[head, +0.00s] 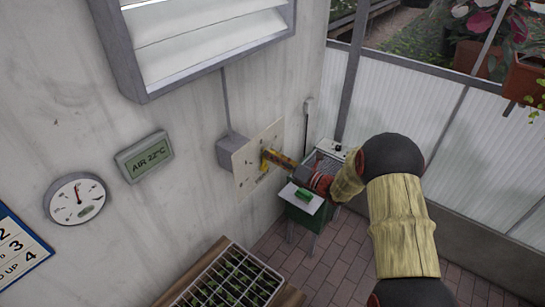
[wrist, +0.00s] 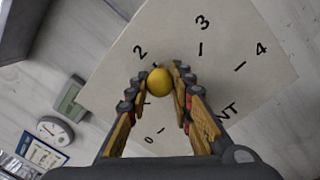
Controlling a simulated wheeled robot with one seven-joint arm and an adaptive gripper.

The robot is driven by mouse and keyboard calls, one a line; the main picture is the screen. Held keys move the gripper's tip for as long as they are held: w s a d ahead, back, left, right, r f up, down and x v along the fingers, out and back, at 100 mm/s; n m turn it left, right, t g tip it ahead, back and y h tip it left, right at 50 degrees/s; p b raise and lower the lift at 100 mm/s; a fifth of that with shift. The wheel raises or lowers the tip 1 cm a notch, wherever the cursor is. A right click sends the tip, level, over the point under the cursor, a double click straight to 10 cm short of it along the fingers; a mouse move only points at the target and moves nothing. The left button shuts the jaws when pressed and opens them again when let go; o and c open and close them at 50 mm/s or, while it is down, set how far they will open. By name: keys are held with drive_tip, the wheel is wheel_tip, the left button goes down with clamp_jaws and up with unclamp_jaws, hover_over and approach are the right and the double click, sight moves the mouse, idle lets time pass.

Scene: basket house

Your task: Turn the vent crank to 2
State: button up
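The vent crank's round yellow knob (wrist: 159,81) sits between the two fingers of my gripper (wrist: 160,76) in the wrist view, with a finger close against each side. The gripper looks shut on it. The pale dial plate (wrist: 228,50) behind carries the numbers 0, 2, 3 and 4 with tick marks; the 1 is not readable. The knob appears just below and right of the 2 (wrist: 140,51). The crank's arm is mostly hidden. In the head view my gripper (head: 272,160) reaches the yellow crank (head: 264,166) on the wall plate (head: 246,177).
A grey box (head: 231,151) adjoins the plate, below a louvred vent (head: 205,35). An air display (head: 145,157) and a round gauge (head: 77,199) hang left. A seedling tray (head: 228,282) stands below. A green-sided stand (head: 305,205) is under my gripper.

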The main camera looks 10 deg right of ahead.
drive_tip(key=o, duration=0.4)
drive_tip(key=shift+o, duration=0.2)
drive_tip(key=v, duration=1.2)
